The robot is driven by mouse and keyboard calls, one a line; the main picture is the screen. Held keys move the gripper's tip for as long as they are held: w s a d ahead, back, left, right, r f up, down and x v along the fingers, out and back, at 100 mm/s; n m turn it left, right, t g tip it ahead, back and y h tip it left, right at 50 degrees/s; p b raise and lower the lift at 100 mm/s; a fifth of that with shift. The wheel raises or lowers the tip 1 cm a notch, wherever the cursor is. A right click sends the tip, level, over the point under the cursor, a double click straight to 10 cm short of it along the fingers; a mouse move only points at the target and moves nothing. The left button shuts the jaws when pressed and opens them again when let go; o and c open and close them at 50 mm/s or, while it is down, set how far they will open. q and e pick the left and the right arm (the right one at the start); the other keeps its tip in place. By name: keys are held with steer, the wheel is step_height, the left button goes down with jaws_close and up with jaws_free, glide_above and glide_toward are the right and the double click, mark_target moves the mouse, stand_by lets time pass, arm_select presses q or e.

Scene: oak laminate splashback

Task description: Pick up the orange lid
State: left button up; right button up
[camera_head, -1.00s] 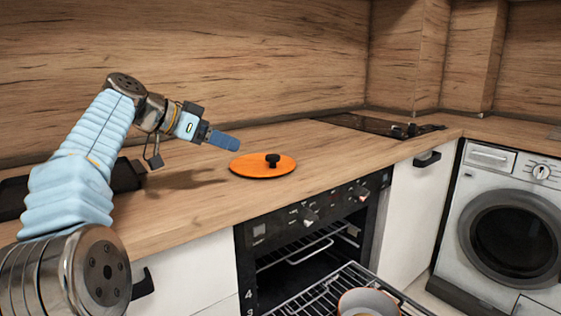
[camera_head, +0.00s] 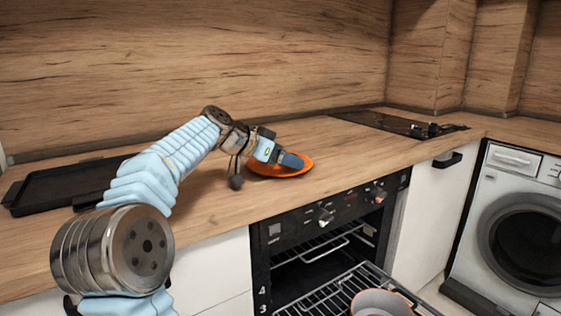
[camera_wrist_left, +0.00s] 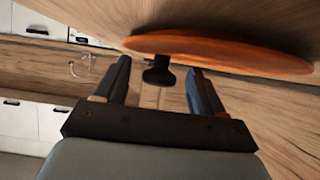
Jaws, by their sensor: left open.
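The orange lid (camera_head: 263,170) lies on the wooden counter in the head view, partly hidden behind my left gripper (camera_head: 292,160). In the left wrist view the lid (camera_wrist_left: 225,52) shows as a flat orange disc with a black knob (camera_wrist_left: 158,76). My left gripper (camera_wrist_left: 158,88) is open there, and the knob lies between its two fingertips, or just beyond them. I cannot tell whether a finger touches it. My right gripper is not in view.
A dark tray (camera_head: 62,186) lies on the counter at the left. A black hob (camera_head: 395,124) is set in the counter at the back right. Below, the oven is open with a rack (camera_head: 335,292) pulled out and a pot (camera_head: 380,302) on it.

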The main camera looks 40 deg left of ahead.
arm_select(q)
steer(key=shift+c, duration=0.4)
steer(key=c, duration=1.2)
steer(key=shift+w, duration=0.1)
